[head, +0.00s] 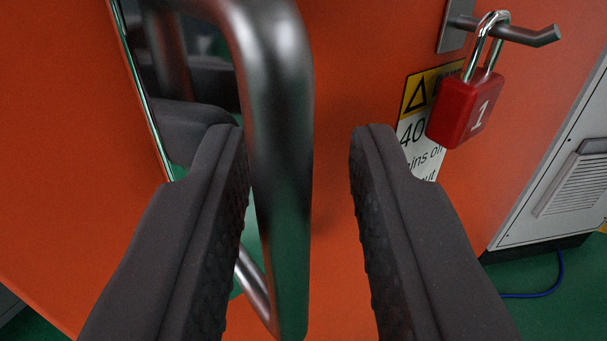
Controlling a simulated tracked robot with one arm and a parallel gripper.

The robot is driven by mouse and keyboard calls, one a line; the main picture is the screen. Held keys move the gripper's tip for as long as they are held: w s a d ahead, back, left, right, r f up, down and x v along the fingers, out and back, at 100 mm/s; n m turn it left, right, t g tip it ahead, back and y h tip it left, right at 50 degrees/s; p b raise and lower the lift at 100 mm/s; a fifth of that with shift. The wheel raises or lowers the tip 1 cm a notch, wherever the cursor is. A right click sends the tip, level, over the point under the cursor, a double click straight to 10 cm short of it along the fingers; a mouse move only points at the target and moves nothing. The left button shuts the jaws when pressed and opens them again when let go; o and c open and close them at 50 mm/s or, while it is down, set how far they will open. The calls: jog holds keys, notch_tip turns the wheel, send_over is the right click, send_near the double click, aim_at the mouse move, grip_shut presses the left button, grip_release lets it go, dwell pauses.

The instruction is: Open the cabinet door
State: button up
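The orange cabinet door (55,130) fills most of the head view. A metal bar handle (283,170) stands upright in front of it, left of centre. My gripper (303,135) is open, with its two dark fingers on either side of the bar. The bar lies close to the left finger, with a wide gap to the right finger. I cannot tell whether the left finger touches it. A dark reflective plate with a green edge (148,85) sits behind the handle.
A red padlock (466,106) marked 1 hangs from a metal lever (520,34) at upper right. A warning label (415,95) is behind it. A grey cabinet with a vent (560,165) stands at right. A blue cable (545,291) lies on the green floor.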

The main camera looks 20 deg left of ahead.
jog(key=shift+s+f, duration=0.1)
jog(key=v, duration=1.3)
jog(key=shift+s+p, duration=0.3)
jog(key=shift+d, duration=0.15)
